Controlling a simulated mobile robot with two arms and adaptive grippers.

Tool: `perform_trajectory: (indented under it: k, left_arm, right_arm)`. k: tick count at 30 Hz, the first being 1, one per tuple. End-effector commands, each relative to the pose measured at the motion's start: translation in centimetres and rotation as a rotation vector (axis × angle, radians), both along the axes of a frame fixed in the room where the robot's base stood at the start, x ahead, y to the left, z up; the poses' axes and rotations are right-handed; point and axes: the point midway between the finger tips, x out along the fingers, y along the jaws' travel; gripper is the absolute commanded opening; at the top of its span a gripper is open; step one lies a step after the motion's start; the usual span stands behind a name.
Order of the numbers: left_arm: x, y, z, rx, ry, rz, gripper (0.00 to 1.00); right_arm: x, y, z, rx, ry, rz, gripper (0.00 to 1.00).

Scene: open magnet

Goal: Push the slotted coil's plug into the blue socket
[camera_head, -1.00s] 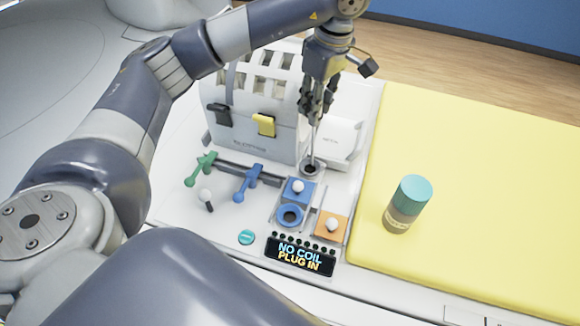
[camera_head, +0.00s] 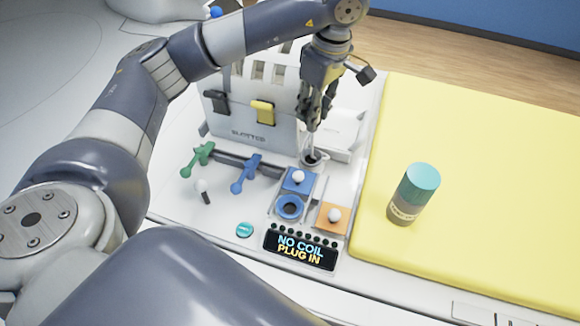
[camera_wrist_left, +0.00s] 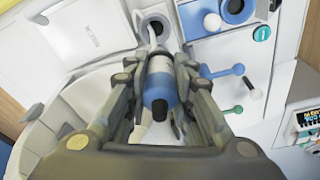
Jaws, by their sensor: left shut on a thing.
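The slotted coil (camera_head: 284,131) is a white slotted box labelled "SLOTTED", with a black and a yellow latch. My left gripper (camera_head: 312,124) is beside its right side, above a dark round hole (camera_head: 312,158). In the left wrist view, the gripper (camera_wrist_left: 160,88) is shut on a blue and white plug (camera_wrist_left: 160,93) with a black end. A pale stem runs from the plug towards the hole; I cannot tell whether it is inside. The blue socket (camera_head: 290,208) is an empty ring in front of the hole, also in the wrist view (camera_wrist_left: 236,10). My right gripper is not in view.
A blue block with a white knob (camera_head: 298,178) lies between hole and socket. An orange block (camera_head: 332,217), blue lever (camera_head: 246,174) and green lever (camera_head: 197,160) are nearby. The display (camera_head: 300,250) reads "NO COIL PLUG IN". A teal-capped bottle (camera_head: 413,195) stands on the yellow pad (camera_head: 480,180).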

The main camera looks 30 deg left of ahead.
Motion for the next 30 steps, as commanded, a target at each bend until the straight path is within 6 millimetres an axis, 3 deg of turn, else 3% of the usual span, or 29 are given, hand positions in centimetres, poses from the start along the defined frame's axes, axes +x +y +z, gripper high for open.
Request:
perform_trajectory:
  k: [30]
  left_arm:
    - [-10.0, -2.4, 0.1, 0.000, 0.000, -0.003, 0.00]
  right_arm:
    - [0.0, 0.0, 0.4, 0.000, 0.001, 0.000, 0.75]
